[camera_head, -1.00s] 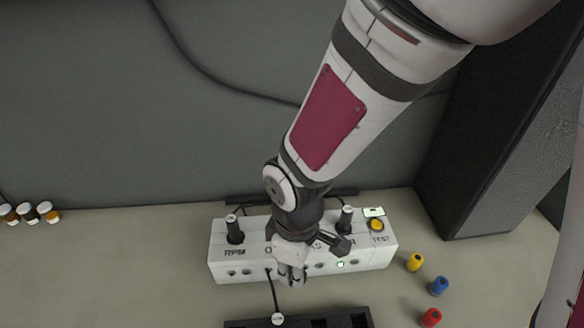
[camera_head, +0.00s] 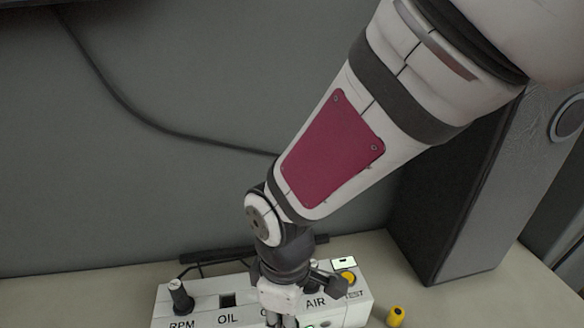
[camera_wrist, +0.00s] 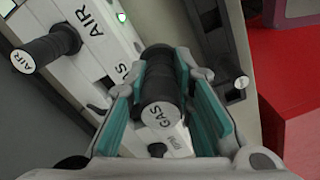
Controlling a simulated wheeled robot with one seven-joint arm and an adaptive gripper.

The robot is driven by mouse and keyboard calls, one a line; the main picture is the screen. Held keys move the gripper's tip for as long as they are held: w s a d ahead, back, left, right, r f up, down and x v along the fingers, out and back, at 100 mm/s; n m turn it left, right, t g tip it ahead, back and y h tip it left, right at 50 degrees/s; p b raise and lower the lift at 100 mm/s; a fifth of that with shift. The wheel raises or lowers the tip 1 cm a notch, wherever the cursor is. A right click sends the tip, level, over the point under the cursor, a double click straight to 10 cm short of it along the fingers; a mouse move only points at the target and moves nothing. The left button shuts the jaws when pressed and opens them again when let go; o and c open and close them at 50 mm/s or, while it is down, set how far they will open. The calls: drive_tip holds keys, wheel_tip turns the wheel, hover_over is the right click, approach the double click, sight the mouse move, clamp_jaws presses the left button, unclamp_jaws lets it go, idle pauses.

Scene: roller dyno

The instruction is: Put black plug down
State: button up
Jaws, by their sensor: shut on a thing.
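My gripper (camera_wrist: 165,85) has its teal finger pads on both sides of a black plug (camera_wrist: 160,88) and is shut on it. The plug's white end face reads GAS and points toward the wrist camera. In the head view my gripper (camera_head: 284,318) is over the white box (camera_head: 200,308), cut off by the lower edge, and the held plug cannot be made out there. The box bears the labels RPM, OIL and AIR; the gripper covers the one between OIL and AIR. Whether the held plug touches the box cannot be told.
The RPM plug (camera_head: 180,296) stands upright on the box, and the AIR plug (camera_wrist: 45,52) shows in the wrist view. The OIL opening (camera_head: 228,299) is empty. A yellow button (camera_head: 345,277) and yellow cap (camera_head: 395,316) are at right. A dark tray (camera_wrist: 222,45) lies beside the box.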

drive_tip(key=w+a, duration=0.1)
drive_tip(key=w, duration=0.2)
drive_tip(key=w+a+f, duration=0.1)
drive_tip(key=w+a, duration=0.1)
drive_tip(key=w, duration=0.1)
drive_tip(key=w+a+p, duration=0.1)
drive_tip(key=w, duration=0.2)
drive_tip(key=shift+w+a+f, duration=0.2)
drive_tip(key=shift+w+f, duration=0.05)
drive_tip(key=shift+w, duration=0.15)
wheel_tip(320, 180, down, 2)
drive_tip(key=shift+s+f, duration=0.1)
drive_tip(key=shift+f, duration=0.05)
drive_tip(key=shift+f+p, duration=0.3)
drive_tip(key=shift+f, duration=0.05)
drive_tip(key=shift+f, duration=0.4)
drive_tip(key=o, duration=1)
drive_tip(key=shift+r, duration=0.1)
